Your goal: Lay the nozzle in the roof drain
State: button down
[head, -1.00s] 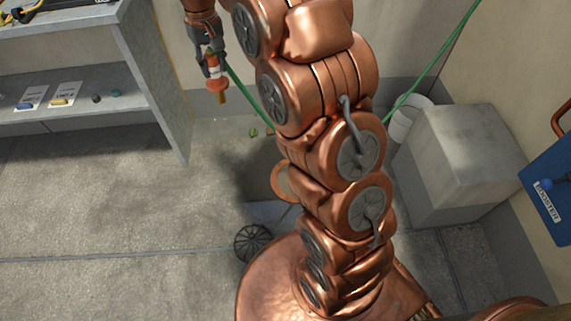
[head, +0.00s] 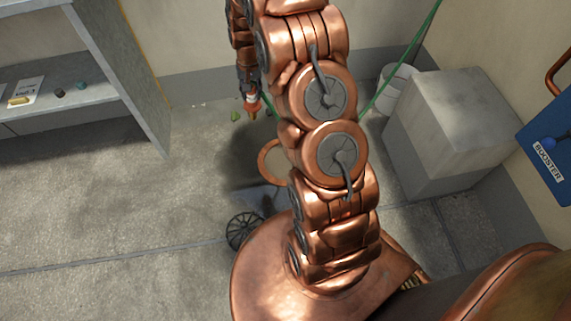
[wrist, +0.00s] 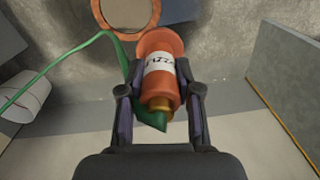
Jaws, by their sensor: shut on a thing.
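The nozzle (wrist: 158,62) is orange with a white printed label and has a green hose (wrist: 105,40) attached. My gripper (wrist: 160,92) is shut on it, with one finger on each side. In the head view the nozzle (head: 252,106) hangs from my gripper (head: 247,86), above the floor. The roof drain (head: 265,160) shows as a copper-coloured ring in the floor, its right part hidden by my arm. The drain ring (wrist: 153,12) is cut by the top edge of the wrist view, just beyond the nozzle's orange end.
A black domed grate (head: 244,231) lies on the floor near my base. A grey shelf unit (head: 120,75) with small items stands left. A grey block (head: 455,130) and a white bucket (head: 392,88) stand right, near a blue booster panel (head: 555,150).

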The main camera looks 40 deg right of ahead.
jog(key=s+d+f+m+b, duration=0.2)
jog(key=s+d+f+m, duration=0.15)
jog(key=s+f, duration=0.5)
jog(key=s+d+f+m+b, duration=0.3)
jog(key=s+d+f, duration=0.15)
jog(key=f, duration=0.75)
jog(key=s+d+f+m+b, duration=0.2)
jog(key=s+d+f+m, duration=0.15)
jog(key=s+f, duration=0.5)
jog(key=w+f+b, duration=0.3)
jog(key=w, duration=0.5)
jog(key=w+a+f+n+b, duration=0.1)
jog(key=w+f+b, duration=0.2)
jog(key=w, duration=0.6)
jog(key=shift+a+b, duration=0.25)
jog(key=shift+b, duration=0.1)
jog(key=shift+f, duration=0.1)
jog(key=c, duration=0.8)
grip_release()
